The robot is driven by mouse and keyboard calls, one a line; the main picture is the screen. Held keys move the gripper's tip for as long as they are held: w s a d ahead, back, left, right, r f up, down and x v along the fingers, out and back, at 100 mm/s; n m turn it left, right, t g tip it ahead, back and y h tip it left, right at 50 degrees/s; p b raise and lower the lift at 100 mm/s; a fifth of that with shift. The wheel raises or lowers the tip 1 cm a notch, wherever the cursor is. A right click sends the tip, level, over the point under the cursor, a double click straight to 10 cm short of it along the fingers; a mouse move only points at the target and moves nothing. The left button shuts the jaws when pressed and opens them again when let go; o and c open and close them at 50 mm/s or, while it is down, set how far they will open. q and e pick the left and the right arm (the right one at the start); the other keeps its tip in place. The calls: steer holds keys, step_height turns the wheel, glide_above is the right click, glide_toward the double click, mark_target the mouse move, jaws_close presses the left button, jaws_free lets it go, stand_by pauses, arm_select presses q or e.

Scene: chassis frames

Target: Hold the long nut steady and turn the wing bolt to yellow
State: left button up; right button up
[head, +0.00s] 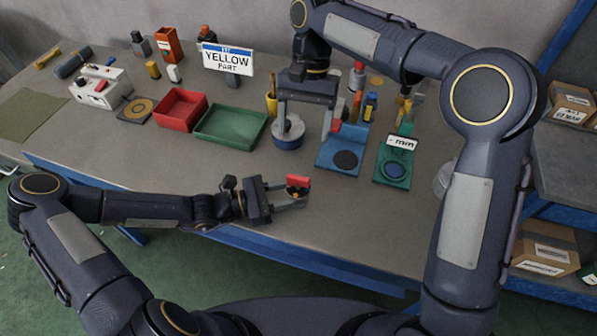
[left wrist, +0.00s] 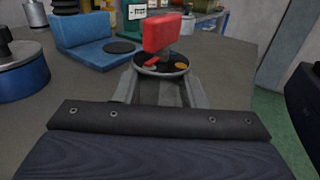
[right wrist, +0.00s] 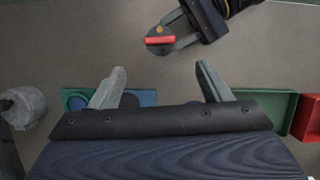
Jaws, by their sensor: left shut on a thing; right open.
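The wing bolt (head: 298,181) has a flat red wing above a dark round disc, held at the tip of my left gripper (head: 291,197) over the front of the bench. In the left wrist view the red wing (left wrist: 168,32) stands upright; the disc (left wrist: 174,74) shows a small red mark at left and a yellow patch at right. In the right wrist view a yellow spot (right wrist: 160,29) lies beside the red wing (right wrist: 160,40). The left fingers are shut around the long nut, mostly hidden beneath the disc. My right gripper (head: 305,122) is open, empty, fingers down, beyond the bolt and apart from it.
A blue round tin (head: 288,140) stands by my right gripper's left finger. A blue stand (head: 338,167) and green stand (head: 391,180) are to the right. Green (head: 232,140) and red (head: 180,122) trays lie left. The front bench area is clear.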

mark_target(298, 176)
steer(key=x, duration=1.1)
steer(key=shift+s+a+f, duration=0.1)
steer(key=shift+s+f, duration=0.1)
steer(key=shift+f, duration=0.15)
steer(key=shift+c, duration=0.3)
steer(key=c, duration=0.9)
